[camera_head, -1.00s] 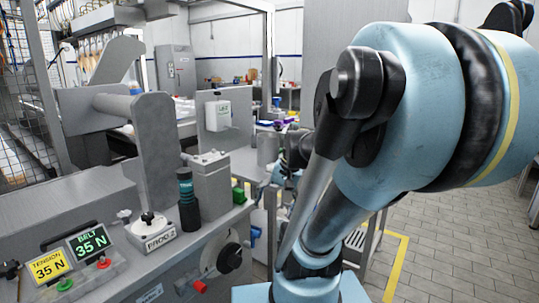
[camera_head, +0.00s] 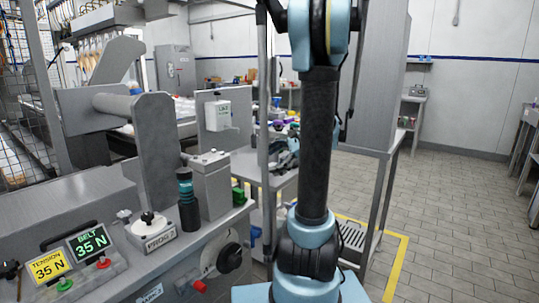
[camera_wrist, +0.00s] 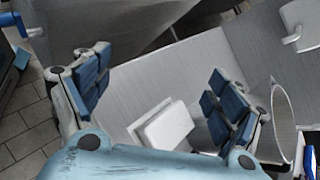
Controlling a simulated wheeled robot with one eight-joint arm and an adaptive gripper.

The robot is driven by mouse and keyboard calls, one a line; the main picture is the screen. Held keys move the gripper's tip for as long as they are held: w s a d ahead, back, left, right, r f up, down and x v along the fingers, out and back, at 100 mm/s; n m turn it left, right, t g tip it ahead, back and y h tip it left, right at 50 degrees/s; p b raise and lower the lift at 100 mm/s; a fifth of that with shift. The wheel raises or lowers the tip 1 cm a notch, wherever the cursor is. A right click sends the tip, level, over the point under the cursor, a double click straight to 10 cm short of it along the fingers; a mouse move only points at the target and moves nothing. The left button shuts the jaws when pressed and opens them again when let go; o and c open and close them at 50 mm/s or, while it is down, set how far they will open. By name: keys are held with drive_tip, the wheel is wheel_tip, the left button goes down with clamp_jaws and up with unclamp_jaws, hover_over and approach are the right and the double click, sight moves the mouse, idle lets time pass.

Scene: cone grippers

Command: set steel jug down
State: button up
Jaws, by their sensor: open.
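My gripper (camera_wrist: 158,92) is open in the wrist view, its two blue-padded fingers wide apart with nothing held between them. A round steel vessel, which looks like the steel jug (camera_wrist: 284,122), shows at the right edge of the wrist view, just outside the right finger. Its open rim is visible and part of its body is hidden by the finger. Whether the finger touches it I cannot tell. In the head view my upright arm covers much of the work area, and I cannot make out the jug there.
A white box (camera_wrist: 165,128) lies on the grey metal surface (camera_wrist: 195,70) below the open fingers. In the head view, a control bench (camera_head: 75,205) with knobs and a dark bottle (camera_head: 187,200) stands at left. A steel cabinet (camera_head: 375,80) is behind my arm; open floor lies right.

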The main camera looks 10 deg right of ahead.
drive_tip(key=w+d+m+y, duration=0.1)
drive_tip(key=w+d, duration=0.1)
drive_tip(key=w+d+m+t+y, duration=0.1)
drive_tip(key=w+d, duration=0.1)
drive_tip(key=d, duration=0.1)
drive_tip(key=w+d+r+m+y, duration=0.1)
drive_tip(key=w+d, duration=0.1)
drive_tip(key=shift+w+d+m+t, duration=0.35)
drive_tip(key=shift+m+t, duration=0.05)
drive_tip(key=w+d+m+y, duration=0.1)
drive_tip(key=d, duration=0.1)
drive_tip(key=d+t, duration=0.1)
drive_tip(key=d, duration=0.2)
drive_tip(key=w+d+f+m+y, duration=0.1)
drive_tip(key=d, duration=0.2)
drive_tip(key=shift+w+m+t+y, duration=0.3)
drive_tip(key=x, duration=1)
drive_tip(key=w+x, duration=0.1)
drive_tip(key=x, duration=0.5)
drive_tip(key=shift+d+r, duration=0.15)
drive_tip(key=c, duration=1.7)
